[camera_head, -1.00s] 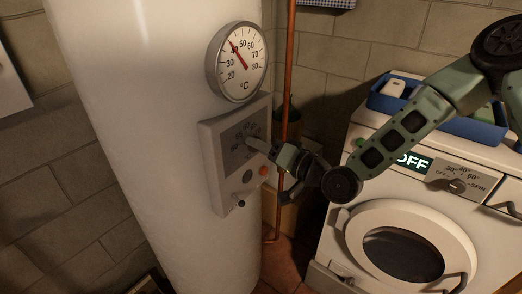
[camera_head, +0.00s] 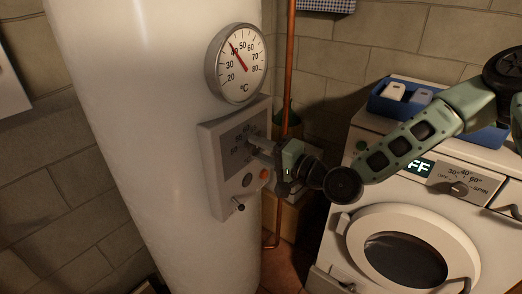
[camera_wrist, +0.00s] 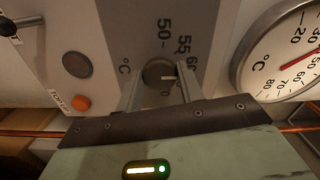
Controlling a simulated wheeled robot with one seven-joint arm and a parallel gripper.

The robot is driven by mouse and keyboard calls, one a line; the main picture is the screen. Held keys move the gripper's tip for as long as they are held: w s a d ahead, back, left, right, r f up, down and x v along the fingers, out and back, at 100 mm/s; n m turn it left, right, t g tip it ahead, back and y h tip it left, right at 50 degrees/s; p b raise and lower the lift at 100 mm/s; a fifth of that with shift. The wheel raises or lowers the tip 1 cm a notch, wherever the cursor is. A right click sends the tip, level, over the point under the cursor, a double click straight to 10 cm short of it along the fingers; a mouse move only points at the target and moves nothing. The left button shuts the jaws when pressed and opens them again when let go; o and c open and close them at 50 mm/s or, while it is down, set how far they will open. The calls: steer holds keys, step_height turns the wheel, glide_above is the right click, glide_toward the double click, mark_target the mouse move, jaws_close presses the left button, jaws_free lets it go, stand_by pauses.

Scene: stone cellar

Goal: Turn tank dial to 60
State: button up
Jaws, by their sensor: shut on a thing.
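The tank dial (camera_wrist: 156,71) is a small dark round knob with a pale pointer line on a grey scale panel. In the wrist view the pointer line points right, toward the finger beside it; the marks 50, 55 and part of 60 show. The finger hides part of the scale, so the exact setting cannot be told. My gripper (camera_wrist: 160,74) is shut on the dial, one finger on each side. In the head view my gripper (camera_head: 258,144) reaches the control box (camera_head: 219,186) on the white tank (camera_head: 130,110) from the right and covers the dial.
A round thermometer (camera_head: 242,84) above the box has its red needle a little above 40. An orange button (camera_wrist: 81,103) and a grey button (camera_wrist: 77,64) sit beside the dial. A copper pipe (camera_head: 287,70) runs close behind my gripper. A washing machine (camera_head: 335,240) stands at right.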

steer(key=o, duration=1)
steer(key=p+v, duration=0.6)
steer(key=v, duration=1.1)
steer(key=shift+s+d+f, duration=0.1)
steer(key=shift+s+d, duration=0.05)
steer(key=shift+d, duration=0.05)
